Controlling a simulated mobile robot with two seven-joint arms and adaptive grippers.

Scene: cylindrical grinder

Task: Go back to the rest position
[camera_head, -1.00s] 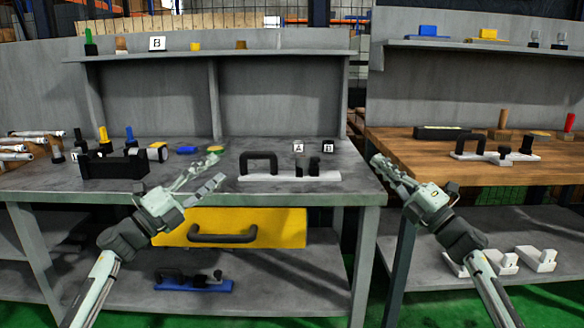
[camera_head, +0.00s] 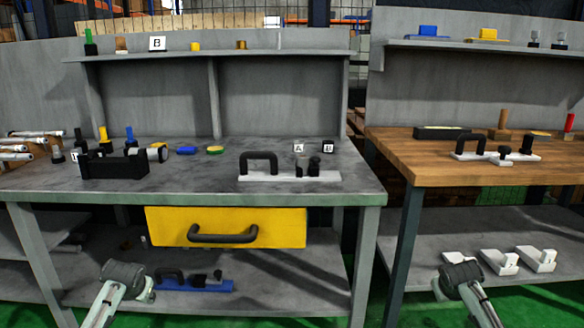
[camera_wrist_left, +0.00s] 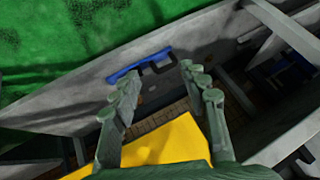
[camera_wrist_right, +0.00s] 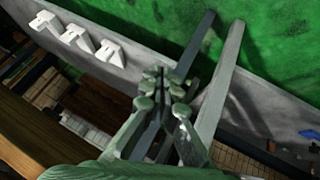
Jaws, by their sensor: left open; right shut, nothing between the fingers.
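My left gripper (camera_wrist_left: 158,80) is open and empty in the left wrist view, its two fingers spread apart. The yellow drawer front (camera_wrist_left: 172,146) shows below and between them, and a blue block with a black handle (camera_wrist_left: 138,66) lies beyond. My right gripper (camera_wrist_right: 164,82) is shut with nothing between its fingers in the right wrist view. In the head view only links of my arms show low in the picture, the left in front of the grey bench and the right in front of the gap and lower shelf; the fingers cannot be made out there.
The grey bench (camera_head: 215,178) carries a white base with a black handle (camera_head: 290,177) and a black fixture (camera_head: 115,165). Its yellow drawer (camera_head: 270,225) is below. A wooden-topped bench (camera_head: 420,165) stands right. White brackets (camera_head: 498,262) lie on its lower shelf.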

